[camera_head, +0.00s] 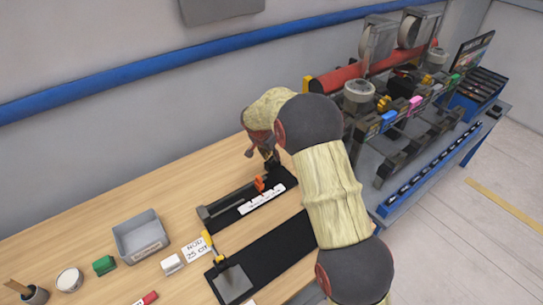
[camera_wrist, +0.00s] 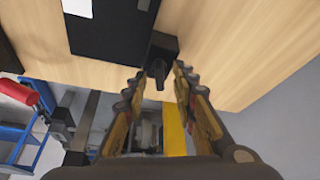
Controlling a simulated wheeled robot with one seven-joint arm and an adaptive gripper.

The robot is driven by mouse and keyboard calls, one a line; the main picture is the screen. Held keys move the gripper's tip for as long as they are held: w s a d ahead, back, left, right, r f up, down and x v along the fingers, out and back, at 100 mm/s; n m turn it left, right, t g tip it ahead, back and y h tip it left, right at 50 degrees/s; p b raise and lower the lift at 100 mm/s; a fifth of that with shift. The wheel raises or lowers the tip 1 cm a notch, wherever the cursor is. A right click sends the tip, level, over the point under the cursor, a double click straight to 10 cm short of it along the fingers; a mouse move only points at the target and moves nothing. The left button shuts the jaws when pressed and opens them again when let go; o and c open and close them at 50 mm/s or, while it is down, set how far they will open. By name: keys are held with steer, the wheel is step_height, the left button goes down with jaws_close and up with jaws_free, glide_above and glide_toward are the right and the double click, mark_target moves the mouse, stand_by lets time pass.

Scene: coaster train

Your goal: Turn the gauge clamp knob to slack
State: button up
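The gauge (camera_head: 228,206) is a long dark bar on a black mat, with an orange piece (camera_head: 260,184) near its right end. My gripper (camera_head: 271,163) is over the mat's far right end, just behind the orange piece. In the wrist view my gripper (camera_wrist: 158,88) is open, its two fingers apart. A dark block (camera_wrist: 166,43) with a dark knob-like stub (camera_wrist: 157,72) shows between and just beyond the fingertips. I cannot tell whether either finger touches the stub, or if it is the clamp knob.
A grey bin (camera_head: 140,238), a white card (camera_head: 197,248) and a scraper-like tool (camera_head: 232,280) lie to the left and front. A crowded rack (camera_head: 400,130) with a red roller stands to the right. A blue rail (camera_head: 150,75) runs along the wall behind.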

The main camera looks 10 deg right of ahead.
steer(key=shift+c, duration=0.7)
jaws_close()
